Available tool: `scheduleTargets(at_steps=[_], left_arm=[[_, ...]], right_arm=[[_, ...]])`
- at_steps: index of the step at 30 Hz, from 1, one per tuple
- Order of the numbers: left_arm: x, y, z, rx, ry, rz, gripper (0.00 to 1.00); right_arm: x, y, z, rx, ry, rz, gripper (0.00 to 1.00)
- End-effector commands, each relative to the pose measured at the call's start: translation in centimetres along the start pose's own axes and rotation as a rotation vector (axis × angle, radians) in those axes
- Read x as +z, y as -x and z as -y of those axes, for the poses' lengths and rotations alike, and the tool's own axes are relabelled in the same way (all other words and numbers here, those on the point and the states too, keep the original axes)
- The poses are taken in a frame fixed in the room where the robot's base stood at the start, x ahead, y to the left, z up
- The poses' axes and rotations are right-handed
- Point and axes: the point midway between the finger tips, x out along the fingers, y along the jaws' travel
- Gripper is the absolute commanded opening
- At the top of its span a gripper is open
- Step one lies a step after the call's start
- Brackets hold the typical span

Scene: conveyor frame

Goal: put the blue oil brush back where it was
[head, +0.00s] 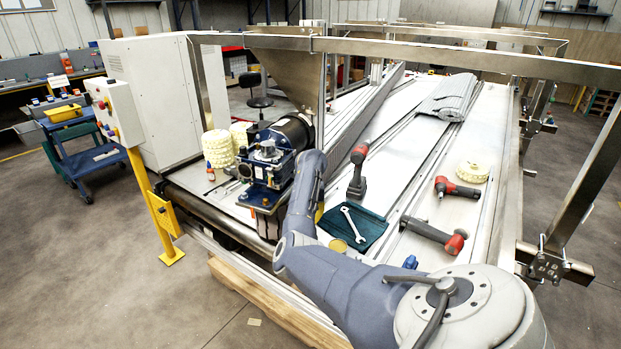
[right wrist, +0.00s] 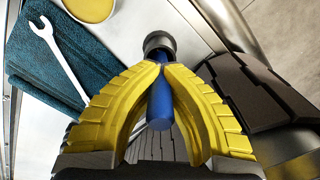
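The blue oil brush (right wrist: 160,105) shows in the right wrist view as a blue handle with a grey round end. My right gripper (right wrist: 165,72) has its yellow fingers closed together around the handle. In the head view my right gripper (head: 320,212) is mostly hidden behind my grey arm, with only a bit of yellow showing. I cannot make out the brush in the head view. A teal cloth (head: 372,234) with a wrench (head: 353,222) on it lies beside the gripper. A yellow round tin (head: 338,245) stands at the cloth's near edge. My left gripper is not in view.
A blue motor unit (head: 265,165) stands left of my arm. A cordless driver (head: 357,170), red-and-black tools (head: 435,238) and a cream roll (head: 472,172) rest on the conveyor (head: 405,170). Metal frame bars (head: 440,52) cross above. A rolled grey mat (head: 450,97) lies farther back.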

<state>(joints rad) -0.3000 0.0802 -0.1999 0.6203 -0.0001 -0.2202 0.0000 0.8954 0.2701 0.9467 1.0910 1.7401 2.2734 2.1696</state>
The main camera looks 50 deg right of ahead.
Motion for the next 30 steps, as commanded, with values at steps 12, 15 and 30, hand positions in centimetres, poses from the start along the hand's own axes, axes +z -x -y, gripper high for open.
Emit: scheduleTargets(at_steps=[12, 15, 30], left_arm=[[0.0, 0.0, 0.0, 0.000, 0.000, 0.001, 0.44], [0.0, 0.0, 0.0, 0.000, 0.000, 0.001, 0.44], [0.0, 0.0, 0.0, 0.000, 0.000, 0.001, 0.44]], right_arm=[[0.0, -0.3, 0.0, 0.001, 0.001, 0.000, 0.27], [0.0, -0.3, 0.0, 0.001, 0.001, 0.000, 0.27], [-0.1, 4.2, 0.1, -0.003, -0.001, -0.003, 0.27]])
